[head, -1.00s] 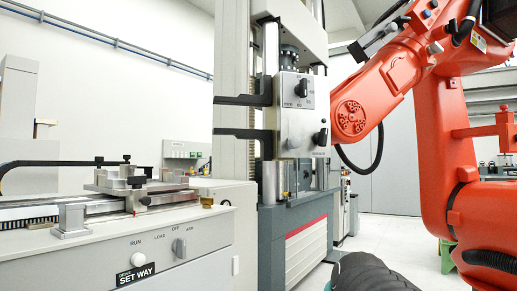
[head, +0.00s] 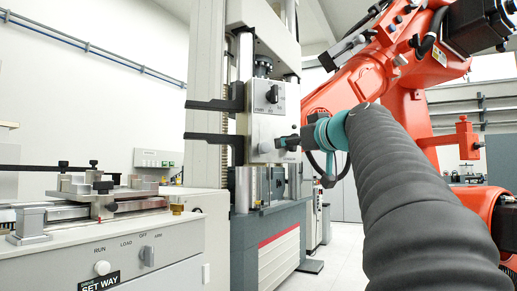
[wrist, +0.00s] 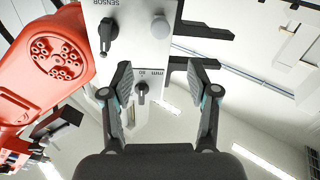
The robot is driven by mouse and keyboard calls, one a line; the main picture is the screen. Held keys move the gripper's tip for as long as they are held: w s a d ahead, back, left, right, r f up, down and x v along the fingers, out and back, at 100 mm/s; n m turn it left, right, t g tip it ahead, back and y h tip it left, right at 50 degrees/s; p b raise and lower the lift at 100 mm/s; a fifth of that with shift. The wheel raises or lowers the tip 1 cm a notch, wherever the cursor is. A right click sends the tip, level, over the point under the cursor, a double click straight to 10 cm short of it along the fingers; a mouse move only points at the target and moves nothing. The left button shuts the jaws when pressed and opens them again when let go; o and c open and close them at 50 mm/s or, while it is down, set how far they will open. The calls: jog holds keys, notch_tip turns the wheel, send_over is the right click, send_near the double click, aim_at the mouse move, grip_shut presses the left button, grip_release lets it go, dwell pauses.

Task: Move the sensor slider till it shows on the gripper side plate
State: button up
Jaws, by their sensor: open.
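The side plate (head: 266,122) is a pale upright panel on the testing machine. Its upper dark knob (head: 272,94) shows in the wrist view (wrist: 142,91) beside small markings, with its pointer tilted. A second dark knob (wrist: 107,31) sits by the label SENSOR, next to a round metal button (wrist: 160,27). I cannot tell which part is the slider. My gripper (wrist: 158,72) is open and empty. In the wrist view its fingers frame the marked knob, apart from it. In the head view my gripper (head: 309,139) is at the plate's lower right, partly hiding the SENSOR knob.
Two black arms (head: 212,105) stick out left from the machine. An orange robot arm (head: 350,85) stands close behind and right of my gripper. A bench with a RUN/LOAD/OFF control panel (head: 125,262) is at the left. Floor (head: 345,240) shows clear at centre right.

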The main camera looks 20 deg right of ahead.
aim_at(267, 147)
jog(key=w+p, duration=0.1)
jog(key=w, duration=0.3)
jog(key=w+p, duration=0.1)
jog(key=w, duration=0.4)
jog(key=w+p, duration=0.2)
jog(key=w, duration=0.2)
jog(key=shift+w+a, duration=0.25)
jog(key=shift+w, duration=0.15)
grip_shut()
